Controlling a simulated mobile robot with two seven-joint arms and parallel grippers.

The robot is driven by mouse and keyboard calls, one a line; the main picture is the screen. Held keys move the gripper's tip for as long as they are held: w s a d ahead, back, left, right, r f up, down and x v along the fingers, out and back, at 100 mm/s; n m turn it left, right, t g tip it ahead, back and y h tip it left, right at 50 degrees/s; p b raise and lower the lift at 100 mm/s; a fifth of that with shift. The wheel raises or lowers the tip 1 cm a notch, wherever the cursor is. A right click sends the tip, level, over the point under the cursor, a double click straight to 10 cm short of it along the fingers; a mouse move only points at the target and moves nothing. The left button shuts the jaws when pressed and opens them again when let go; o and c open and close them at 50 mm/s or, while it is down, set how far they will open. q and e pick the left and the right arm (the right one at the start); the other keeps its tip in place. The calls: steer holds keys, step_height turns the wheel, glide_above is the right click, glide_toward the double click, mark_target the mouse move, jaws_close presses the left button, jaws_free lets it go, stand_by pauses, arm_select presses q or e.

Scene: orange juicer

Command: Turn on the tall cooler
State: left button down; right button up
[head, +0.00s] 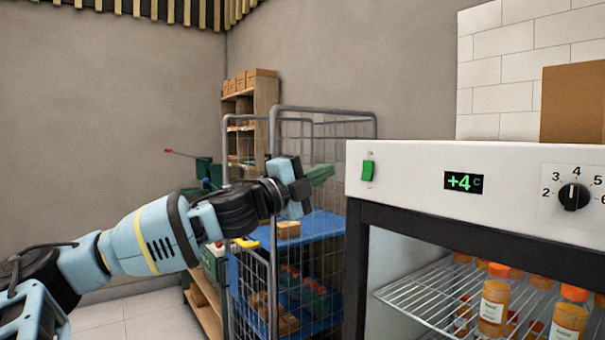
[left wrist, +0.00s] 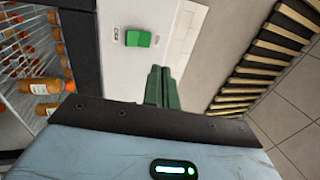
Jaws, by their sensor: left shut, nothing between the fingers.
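The tall cooler (head: 410,160) stands at the right of the head view, with a white top panel and a dark frame. A green rocker switch (head: 367,171) sits at the left end of that panel. The switch also shows in the left wrist view (left wrist: 138,39). A green display reads +4 C, and a black dial (head: 573,196) is to its right. My left gripper (head: 322,174) is shut and empty, its green fingers pointing right towards the switch. In the head view a gap separates the fingertips from the switch. My right gripper is not in view.
Orange bottles (head: 492,300) stand on wire shelves (head: 430,297) inside the cooler. A wire cage trolley (head: 318,215) with blue shelves stands behind my left arm. A wooden shelf with boxes (head: 250,82) is further back. The wall area at left is clear.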

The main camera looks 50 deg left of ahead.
arm_select(q)
steer(key=shift+r+v, duration=0.2)
steer(key=shift+v, duration=0.7)
steer(key=shift+r+v, duration=0.2)
steer(key=shift+v, duration=0.75)
steer(key=shift+s+a, duration=0.1)
steer(key=shift+a, duration=0.05)
